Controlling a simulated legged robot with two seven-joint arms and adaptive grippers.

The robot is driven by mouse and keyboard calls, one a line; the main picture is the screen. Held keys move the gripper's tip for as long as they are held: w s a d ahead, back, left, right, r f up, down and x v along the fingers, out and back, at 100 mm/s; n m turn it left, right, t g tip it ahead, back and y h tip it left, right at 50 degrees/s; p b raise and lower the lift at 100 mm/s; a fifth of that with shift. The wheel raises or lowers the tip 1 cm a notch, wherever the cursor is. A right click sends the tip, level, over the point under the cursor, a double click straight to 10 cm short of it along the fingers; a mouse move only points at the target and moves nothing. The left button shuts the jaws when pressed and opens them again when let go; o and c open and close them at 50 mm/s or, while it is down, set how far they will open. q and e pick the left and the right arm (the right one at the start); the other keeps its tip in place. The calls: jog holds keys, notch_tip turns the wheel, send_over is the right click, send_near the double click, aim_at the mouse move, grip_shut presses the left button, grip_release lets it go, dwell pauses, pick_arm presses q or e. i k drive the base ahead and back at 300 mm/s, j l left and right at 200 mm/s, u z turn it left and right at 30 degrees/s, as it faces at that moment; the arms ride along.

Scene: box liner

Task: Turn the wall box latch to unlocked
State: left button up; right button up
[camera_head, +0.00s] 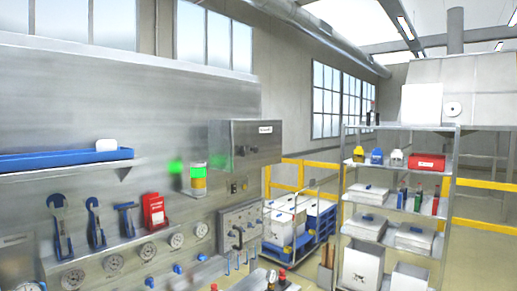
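The grey metal wall box (257,141) is fixed to the wall near the middle of the view. It has a small white label (265,129) near its top. A small dark fitting (242,150) shows on its face. It may be the latch, but it is too small to tell which way it is turned. Neither of my grippers shows in the head view.
A green and orange lit cylinder (198,178) stands just left of the box. A shelf with a blue tray (60,160), hanging tools and gauges lines the left wall. A loaded cart (290,222) and a metal shelf rack (445,190) stand at right.

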aim_at(241, 150)
jog(key=i+l+u, duration=0.35)
jog(key=i+l, duration=0.15)
jog(key=i+l+u, duration=0.3)
jog(key=i+l, duration=0.35)
